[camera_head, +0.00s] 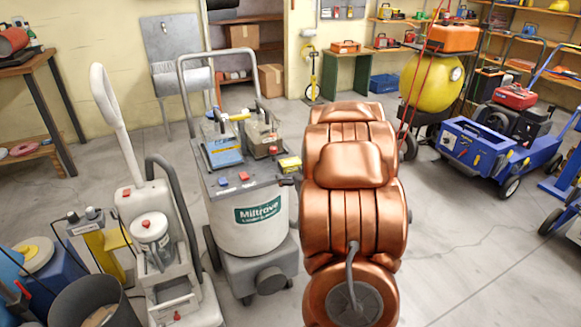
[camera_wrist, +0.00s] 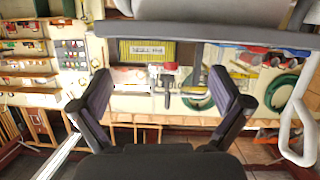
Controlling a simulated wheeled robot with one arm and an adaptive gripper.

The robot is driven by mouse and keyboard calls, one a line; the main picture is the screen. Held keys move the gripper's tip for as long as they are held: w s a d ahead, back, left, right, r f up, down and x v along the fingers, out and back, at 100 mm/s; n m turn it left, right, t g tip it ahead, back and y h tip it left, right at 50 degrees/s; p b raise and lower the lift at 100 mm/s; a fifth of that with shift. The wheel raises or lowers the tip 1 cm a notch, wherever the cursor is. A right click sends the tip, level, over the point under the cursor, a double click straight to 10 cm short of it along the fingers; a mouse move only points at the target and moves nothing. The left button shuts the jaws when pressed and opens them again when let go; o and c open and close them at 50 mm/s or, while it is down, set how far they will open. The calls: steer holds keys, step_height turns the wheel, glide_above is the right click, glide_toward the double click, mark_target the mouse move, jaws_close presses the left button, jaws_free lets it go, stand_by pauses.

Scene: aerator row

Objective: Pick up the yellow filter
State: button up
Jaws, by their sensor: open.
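The yellow filter (camera_wrist: 146,52) shows in the wrist view as a ribbed yellow block with a pale label, in a dark frame. It lies beyond my fingertips, a little left of the middle. My gripper (camera_wrist: 162,88) is open, one finger on each side, with nothing held between them. In the head view a small yellow block (camera_head: 290,162) sits at the right edge of the grey Miltrove machine (camera_head: 262,212); it may be the same filter. My copper-coloured arm fills the middle of that view and hides most of my gripper there.
Batteries or chargers (camera_head: 222,148) sit on the machine's top under a tall grey handle (camera_head: 217,53). A white upright cleaner (camera_head: 150,220) stands close on the left. A blue wheeled machine (camera_head: 487,150) stands right. Floor is free between it and my arm.

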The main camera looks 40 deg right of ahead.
mark_target(294, 165)
steer(key=shift+w+d+f+t+b, duration=0.1)
steer(key=shift+w+d+f+t, duration=0.2)
steer(key=shift+w+d, duration=0.65)
steer(key=shift+w+d+f+t+b, duration=0.15)
steer(key=shift+w+d+t, duration=0.35)
steer(key=shift+w, duration=0.7)
steer(key=shift+w+d+f+t+b, duration=0.1)
steer(key=shift+w+d+t, duration=0.2)
steer(key=shift+w+d, duration=0.65)
steer(key=shift+w+a, duration=0.1)
steer(key=shift+a, duration=0.05)
steer(key=c, duration=1)
